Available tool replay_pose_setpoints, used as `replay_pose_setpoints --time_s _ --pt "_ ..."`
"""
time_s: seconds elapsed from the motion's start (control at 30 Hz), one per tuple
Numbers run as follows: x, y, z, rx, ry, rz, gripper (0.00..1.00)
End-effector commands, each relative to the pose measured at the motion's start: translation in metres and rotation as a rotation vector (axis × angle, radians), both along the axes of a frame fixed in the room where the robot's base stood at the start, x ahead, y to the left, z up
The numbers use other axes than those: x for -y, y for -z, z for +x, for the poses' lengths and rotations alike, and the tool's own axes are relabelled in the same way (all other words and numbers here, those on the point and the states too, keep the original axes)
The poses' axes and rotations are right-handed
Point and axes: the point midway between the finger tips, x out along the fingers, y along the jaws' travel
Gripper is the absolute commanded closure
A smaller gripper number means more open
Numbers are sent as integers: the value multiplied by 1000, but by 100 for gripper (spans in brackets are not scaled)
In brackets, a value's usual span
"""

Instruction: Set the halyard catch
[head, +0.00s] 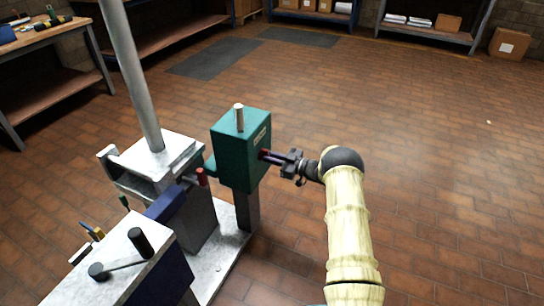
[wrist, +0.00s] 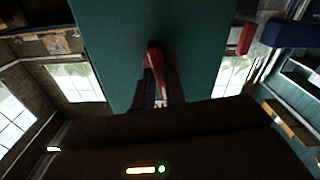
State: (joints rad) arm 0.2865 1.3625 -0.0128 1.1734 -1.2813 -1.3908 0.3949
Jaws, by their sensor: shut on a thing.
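A teal box (head: 240,150) stands on a grey post beside the mast (head: 133,75). It fills the upper middle of the wrist view (wrist: 120,50). A small red handle (wrist: 154,55) sticks out from the box's face; I take it for the halyard catch, but its full shape is hidden. My gripper (head: 272,157) reaches in from the right and is shut on this handle, close to the box face. In the wrist view the dark fingers (wrist: 160,88) lie on either side of the red handle. A pale peg (head: 239,117) stands upright on the box's top.
Left of the box are the mast's grey base block (head: 155,155) and a red-tipped lever (head: 202,177). A grey cabinet with a dark crank (head: 120,265) stands at front left. A workbench (head: 50,35) and shelves line the back. The brick floor (head: 440,140) at right is clear.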

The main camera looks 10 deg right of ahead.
Motion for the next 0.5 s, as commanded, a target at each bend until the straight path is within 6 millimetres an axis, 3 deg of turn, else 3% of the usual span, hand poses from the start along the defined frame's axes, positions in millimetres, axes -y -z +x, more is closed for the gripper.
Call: replay_pose_setpoints --time_s 0.5 --pt "1 3 -1 -166 1 115 100"
